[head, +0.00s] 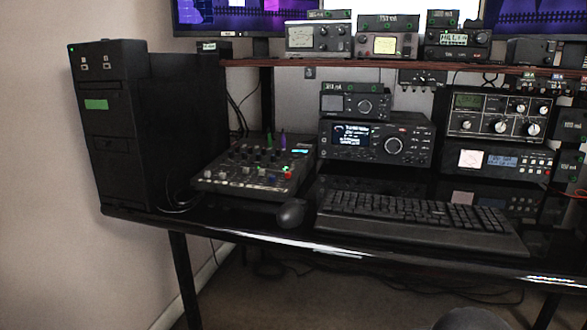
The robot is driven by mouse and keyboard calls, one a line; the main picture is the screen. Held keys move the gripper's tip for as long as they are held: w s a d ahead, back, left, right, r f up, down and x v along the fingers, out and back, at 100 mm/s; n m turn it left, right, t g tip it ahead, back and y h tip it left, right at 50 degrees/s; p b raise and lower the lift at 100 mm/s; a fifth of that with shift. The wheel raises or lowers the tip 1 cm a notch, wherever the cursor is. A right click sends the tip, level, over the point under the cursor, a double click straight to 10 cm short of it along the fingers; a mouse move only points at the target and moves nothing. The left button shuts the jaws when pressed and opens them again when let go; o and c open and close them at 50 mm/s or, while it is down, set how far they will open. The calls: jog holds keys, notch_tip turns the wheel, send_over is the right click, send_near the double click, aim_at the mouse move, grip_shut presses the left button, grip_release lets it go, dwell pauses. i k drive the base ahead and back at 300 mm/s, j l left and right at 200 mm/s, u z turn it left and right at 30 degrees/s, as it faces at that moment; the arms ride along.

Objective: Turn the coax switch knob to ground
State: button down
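A small dark box (423,78) hangs under the wooden shelf, right of centre, with a little knob on its front and cables below it. It looks like the coax switch, but I cannot read its labels or the knob's position. My gripper is not in view, and nothing is seen touching the box.
A black desk holds a PC tower (118,130), a mixer (255,165), a mouse (291,213) and a keyboard (420,220). Radios, including a large one (376,144) and a tuner (497,115), stand below the shelf (295,62). A dark rounded shape (470,318) shows at the bottom edge.

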aim_at(423, 81)
jog(key=j+z, duration=0.35)
jog(key=j, duration=0.15)
jog(key=j+z, duration=0.35)
jog(key=j, duration=0.15)
jog(key=k+j+z, duration=0.2)
jog(key=j+z, duration=0.15)
jog(key=j, duration=0.1)
